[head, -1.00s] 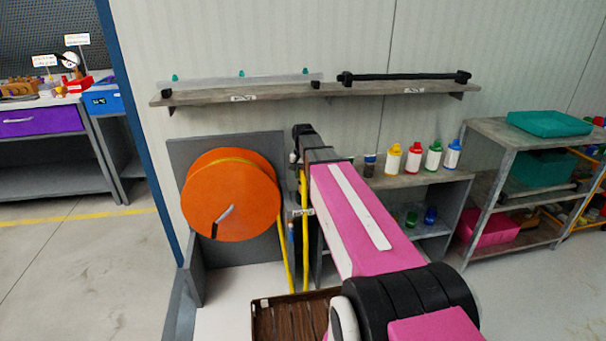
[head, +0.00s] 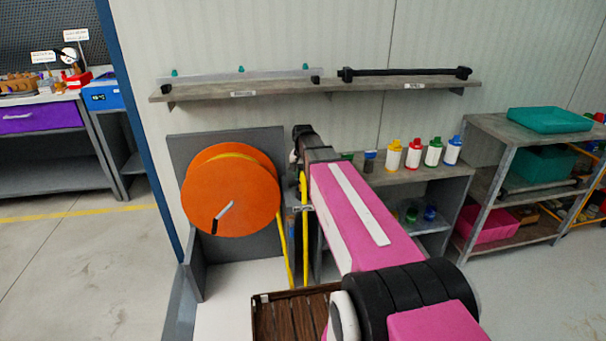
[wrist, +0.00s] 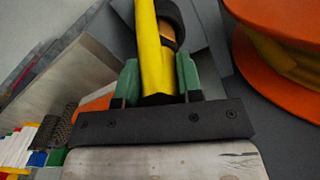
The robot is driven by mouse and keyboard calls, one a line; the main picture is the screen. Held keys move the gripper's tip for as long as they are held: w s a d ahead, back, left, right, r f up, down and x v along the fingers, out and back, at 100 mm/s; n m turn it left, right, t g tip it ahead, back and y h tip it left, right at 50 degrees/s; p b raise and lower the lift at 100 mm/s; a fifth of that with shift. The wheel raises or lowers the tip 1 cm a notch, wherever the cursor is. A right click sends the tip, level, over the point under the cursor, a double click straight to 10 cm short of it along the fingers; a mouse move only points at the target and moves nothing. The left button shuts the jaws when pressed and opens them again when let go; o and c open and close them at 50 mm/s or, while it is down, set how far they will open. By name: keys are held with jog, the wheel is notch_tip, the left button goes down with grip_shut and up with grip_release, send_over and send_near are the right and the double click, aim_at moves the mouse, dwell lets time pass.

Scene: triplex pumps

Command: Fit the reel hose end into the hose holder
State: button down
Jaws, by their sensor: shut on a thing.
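The orange hose reel (head: 231,191) stands against a grey backboard on the left of the head view. Its yellow hose (head: 304,240) hangs in a loop beside the reel. In the wrist view the yellow hose (wrist: 151,45) lies between the green finger pads of my gripper (wrist: 158,80), which is shut on it. A dark curved part with an orange-brown inside (wrist: 170,28) is right beside the hose, perhaps the holder. I cannot tell whether the hose end is in it. In the head view my arm hides most of the gripper.
A wall shelf (head: 330,89) runs above the reel. Several coloured bottles (head: 413,154) stand on a low shelf to the right, near a grey rack (head: 515,190). A brown slatted tray (head: 290,318) is below my arm. Floor at the left is clear.

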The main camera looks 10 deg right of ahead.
jog(key=shift+f, duration=0.9)
jog(key=c, duration=0.7)
grip_release()
notch_tip(320, 180, up, 11)
jog(key=shift+f, duration=0.1)
jog(key=shift+s+f, duration=0.1)
